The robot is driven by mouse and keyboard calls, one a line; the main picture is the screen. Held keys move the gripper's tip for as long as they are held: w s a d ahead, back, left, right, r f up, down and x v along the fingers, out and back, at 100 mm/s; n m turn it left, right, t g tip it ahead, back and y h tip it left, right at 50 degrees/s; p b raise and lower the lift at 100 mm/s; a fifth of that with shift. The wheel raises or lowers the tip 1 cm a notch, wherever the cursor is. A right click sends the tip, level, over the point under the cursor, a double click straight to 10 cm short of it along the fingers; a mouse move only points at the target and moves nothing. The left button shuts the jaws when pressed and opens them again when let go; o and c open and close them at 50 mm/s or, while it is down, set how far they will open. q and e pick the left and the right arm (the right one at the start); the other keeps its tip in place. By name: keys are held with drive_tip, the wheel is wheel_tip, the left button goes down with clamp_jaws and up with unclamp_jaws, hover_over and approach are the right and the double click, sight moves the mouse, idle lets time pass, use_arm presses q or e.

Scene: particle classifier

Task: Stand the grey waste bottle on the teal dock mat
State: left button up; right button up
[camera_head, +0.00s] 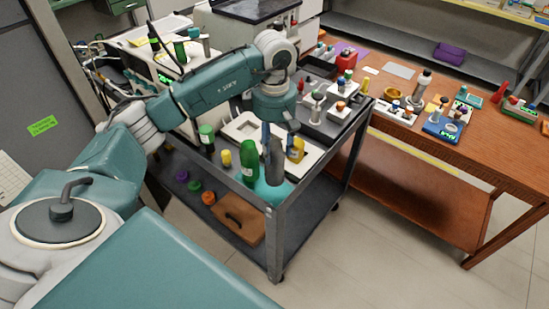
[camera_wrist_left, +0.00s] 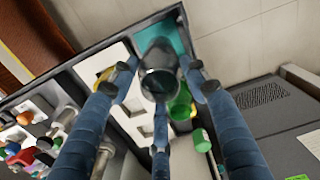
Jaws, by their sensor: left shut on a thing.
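The grey waste bottle (camera_head: 275,162) is upright at the front corner of the cart, over the teal dock mat (camera_head: 265,193). I cannot tell whether its base touches the mat. My left gripper (camera_head: 268,137) is shut on the bottle from above. In the left wrist view, the fingers of the left gripper (camera_wrist_left: 160,85) are around the grey bottle (camera_wrist_left: 158,58), and part of the teal mat (camera_wrist_left: 176,36) shows beyond it. My right gripper is not in view.
A green bottle (camera_head: 249,162) stands close to the left of the grey one. A small yellow bottle (camera_head: 226,158) and a dark green bottle (camera_head: 206,137) are farther left. A yellow item (camera_head: 297,150) is just right. The cart's front corner post (camera_head: 273,240) is near.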

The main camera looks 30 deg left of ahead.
use_arm(q)
drive_tip(key=shift+f, duration=0.8)
wheel_tip(320, 180, down, 4)
drive_tip(key=shift+r+p, duration=0.25)
drive_tip(key=shift+p, duration=0.4)
drive_tip(key=shift+f, duration=0.3)
drive_tip(key=shift+w+f, duration=0.1)
drive_tip(key=shift+f, duration=0.1)
drive_tip(key=o, duration=1.4)
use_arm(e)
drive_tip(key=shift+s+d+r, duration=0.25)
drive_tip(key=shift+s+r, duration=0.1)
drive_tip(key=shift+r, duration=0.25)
